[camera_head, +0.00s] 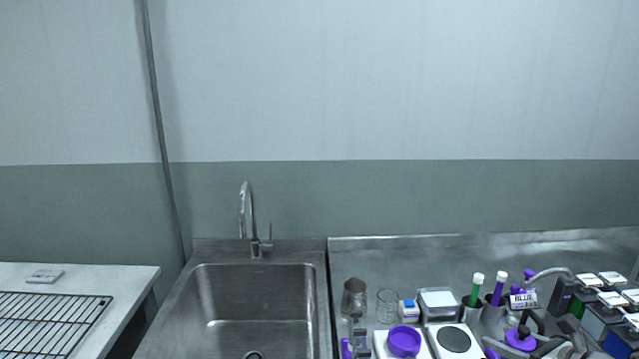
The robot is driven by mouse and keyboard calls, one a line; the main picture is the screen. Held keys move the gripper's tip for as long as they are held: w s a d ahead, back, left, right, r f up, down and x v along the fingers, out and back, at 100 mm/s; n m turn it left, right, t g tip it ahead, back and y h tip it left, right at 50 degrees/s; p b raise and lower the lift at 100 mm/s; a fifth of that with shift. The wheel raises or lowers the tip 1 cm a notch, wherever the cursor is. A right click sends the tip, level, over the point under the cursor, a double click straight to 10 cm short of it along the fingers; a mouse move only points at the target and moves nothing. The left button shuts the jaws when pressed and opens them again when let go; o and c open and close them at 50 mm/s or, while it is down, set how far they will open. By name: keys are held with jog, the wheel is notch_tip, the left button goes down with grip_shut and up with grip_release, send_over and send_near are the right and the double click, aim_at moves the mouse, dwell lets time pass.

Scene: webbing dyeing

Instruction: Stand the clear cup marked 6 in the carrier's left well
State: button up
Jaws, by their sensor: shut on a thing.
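A clear, empty-looking cup (386,306) stands upright on the steel counter, right of the sink. A darker, greyish cup-like vessel (354,296) stands to its left. No number 6 can be read on either, so I cannot tell which is the named cup. I cannot pick out the carrier or its left well for sure among the crowded things at the lower right. I cannot make out my gripper or anything held in it.
A steel sink (255,300) with a tap (247,215) is at centre. A purple dish (404,341) and a round-topped plate (454,339) sit at the front edge. Cluttered gear fills the right. A wire rack (45,325) lies on the left table. The back counter is clear.

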jog(key=w+a+f+n+g+y, duration=0.1)
jog(key=a+f+n+g+y, duration=0.1)
jog(key=a, duration=1)
jog(key=w+a+f+n+g+y, duration=0.1)
jog(key=a+f+n+g+y, duration=0.1)
jog(key=a, duration=0.9)
jog(key=shift+a+f+n+g+y, duration=0.4)
jog(key=shift+f+n+y, duration=0.2)
jog(key=shift+n+y, duration=0.45)
